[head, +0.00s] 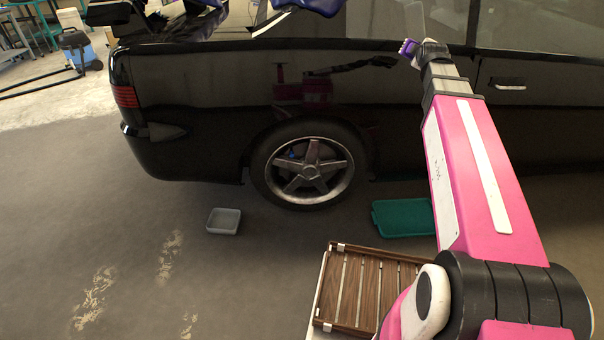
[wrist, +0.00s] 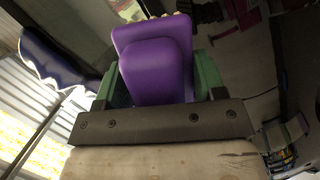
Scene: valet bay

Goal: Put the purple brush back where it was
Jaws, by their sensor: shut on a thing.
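The purple brush (wrist: 157,70) fills the middle of the wrist view, between the green fingers of my gripper (wrist: 160,88). My gripper is shut on it. In the head view the brush (head: 408,47) is a small purple shape at the end of my raised arm, in front of the black car's side. My gripper (head: 420,52) is partly hidden there. Pale bristles show at the brush's far edge in the wrist view. Where the brush was before cannot be told from these frames.
The black car (head: 200,95) stands close behind my gripper. On the floor are a grey tray (head: 223,221) and a teal tray (head: 400,217), partly behind my arm. A slatted wooden table (head: 345,290) stands at the front.

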